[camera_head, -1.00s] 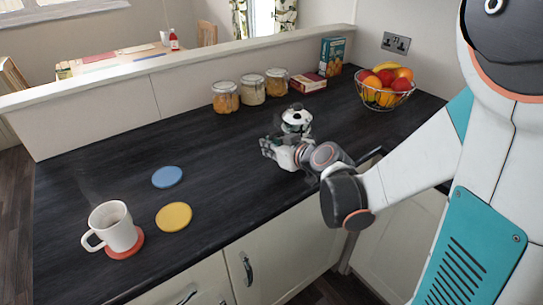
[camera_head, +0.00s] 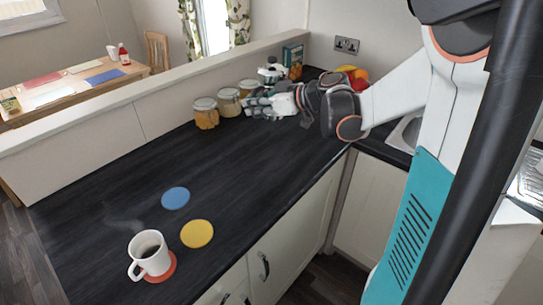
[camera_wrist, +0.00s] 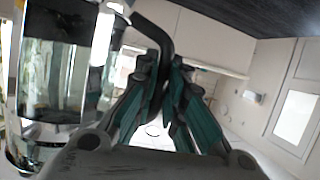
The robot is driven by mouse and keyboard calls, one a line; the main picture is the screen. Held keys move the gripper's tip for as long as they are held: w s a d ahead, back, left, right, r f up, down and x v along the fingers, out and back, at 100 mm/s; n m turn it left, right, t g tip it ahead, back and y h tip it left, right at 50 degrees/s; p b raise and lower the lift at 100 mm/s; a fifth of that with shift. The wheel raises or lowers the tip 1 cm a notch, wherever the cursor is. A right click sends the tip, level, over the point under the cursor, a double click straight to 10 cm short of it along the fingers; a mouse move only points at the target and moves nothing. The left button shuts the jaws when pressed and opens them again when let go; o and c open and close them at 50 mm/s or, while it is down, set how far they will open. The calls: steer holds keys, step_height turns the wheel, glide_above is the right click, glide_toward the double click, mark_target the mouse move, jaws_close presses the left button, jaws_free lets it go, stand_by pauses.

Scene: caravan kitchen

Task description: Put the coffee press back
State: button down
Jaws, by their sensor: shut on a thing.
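The coffee press (camera_head: 271,74) shows its chrome and dark lid above my gripper in the head view; its body is mostly hidden by the gripper. My gripper (camera_head: 262,104) is at the back of the dark counter, beside the glass jars. In the wrist view the glass and chrome body of the press (camera_wrist: 60,70) fills the left side, with dark content inside. Its black handle (camera_wrist: 155,35) runs between the teal-padded fingers of my gripper (camera_wrist: 163,95), which are shut on it. I cannot tell whether the press touches the counter.
Several glass jars (camera_head: 205,114) stand along the back ledge, close to my gripper. A teal box (camera_head: 292,60) and fruit (camera_head: 355,75) are behind my arm. A steaming white mug (camera_head: 149,256) stands on a red coaster (camera_head: 168,273). Blue (camera_head: 175,198) and yellow (camera_head: 197,234) coasters lie bare. The middle counter (camera_head: 230,175) is clear.

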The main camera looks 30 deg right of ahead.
step_height(320, 180, down, 20)
steer(key=b, duration=0.7)
steer(key=shift+d+r+b, duration=0.15)
steer(key=shift+b, duration=0.15)
steer(key=shift+r, duration=0.1)
steer(key=c, duration=2)
jaws_free()
steer(key=o, duration=0.3)
steer(key=shift+r, duration=0.1)
steer(key=p+v, duration=0.3)
steer(key=v, duration=0.9)
